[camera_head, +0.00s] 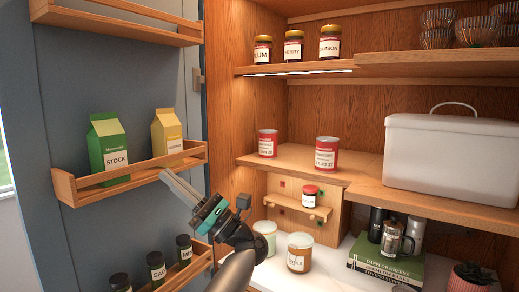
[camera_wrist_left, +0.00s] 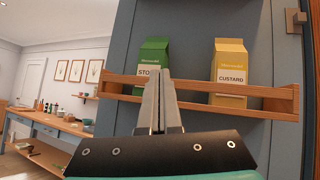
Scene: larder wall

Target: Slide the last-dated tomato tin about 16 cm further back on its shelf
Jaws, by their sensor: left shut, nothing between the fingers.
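Two red and white tomato tins stand upright on the middle wooden shelf (camera_head: 290,158) in the head view. The left tin (camera_head: 268,144) is near the left wall; its date is too small to read surely. The right tin (camera_head: 326,153) stands nearer the shelf's front edge, and its label seems to read "AUG 27". My left gripper (camera_head: 168,176) is shut and empty, in front of the door rack and well left of the tins. In the left wrist view its closed fingers (camera_wrist_left: 157,98) point at the door rack. My right gripper is not in view.
The door rack (camera_head: 135,178) holds a green stock carton (camera_head: 108,147) and a yellow custard carton (camera_head: 167,131), close to my left gripper. A white bin (camera_head: 450,158) stands right of the tins. Jars (camera_head: 293,46) stand above; a small jar rack (camera_head: 300,208) hangs below.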

